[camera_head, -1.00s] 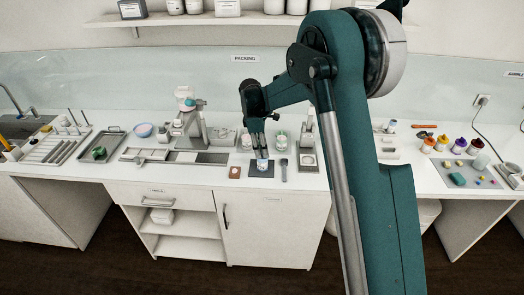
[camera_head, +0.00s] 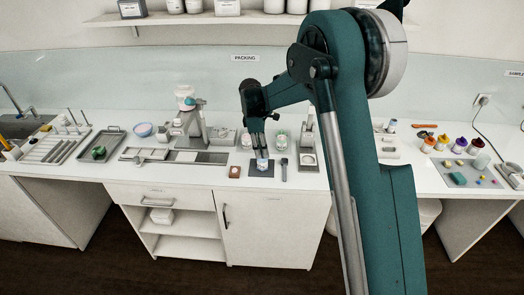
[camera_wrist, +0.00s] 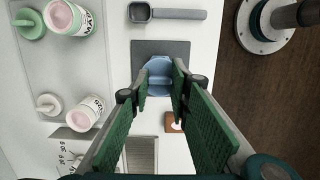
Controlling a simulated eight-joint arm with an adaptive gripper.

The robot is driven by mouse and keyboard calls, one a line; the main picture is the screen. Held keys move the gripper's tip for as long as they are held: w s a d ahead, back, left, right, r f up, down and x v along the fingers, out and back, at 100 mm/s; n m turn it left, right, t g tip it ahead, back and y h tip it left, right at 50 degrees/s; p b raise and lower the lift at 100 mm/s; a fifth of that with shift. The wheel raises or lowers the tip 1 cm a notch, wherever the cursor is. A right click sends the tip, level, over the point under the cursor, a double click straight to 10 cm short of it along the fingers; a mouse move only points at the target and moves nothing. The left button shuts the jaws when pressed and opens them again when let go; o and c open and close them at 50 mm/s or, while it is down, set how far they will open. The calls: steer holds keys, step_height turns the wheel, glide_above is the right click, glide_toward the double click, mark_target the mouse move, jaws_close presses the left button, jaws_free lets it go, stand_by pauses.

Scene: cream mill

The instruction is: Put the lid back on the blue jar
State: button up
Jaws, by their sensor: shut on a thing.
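The blue jar (camera_head: 262,165) stands on a dark grey mat (camera_head: 253,174) on the white counter. My gripper (camera_head: 261,155) is directly above it, pointing down. In the wrist view my gripper (camera_wrist: 161,82) has its green pads closed in on a blue lid (camera_wrist: 158,65), which they hold by its raised middle. The lid lies over the mat (camera_wrist: 182,48) and hides the jar beneath it. I cannot tell whether the lid rests on the rim or is slightly above it.
A grey scoop (camera_wrist: 165,13) lies beside the mat, and a small terracotta tile (camera_wrist: 172,122) is on the other side. A green jar (camera_wrist: 65,18), its green lid (camera_wrist: 28,22), a white jar (camera_wrist: 85,112) and a white lid (camera_wrist: 48,103) stand close by on a tray.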

stand_by(0.4)
steer(key=o, duration=1.3)
steer(key=shift+o, duration=0.2)
steer(key=shift+r, duration=0.1)
steer(key=shift+r+p, duration=0.6)
steer(key=shift+r, duration=1.55)
jaws_close()
steer(key=shift+d, duration=0.15)
steer(key=shift+f+b, duration=1.05)
steer(key=shift+f, duration=0.55)
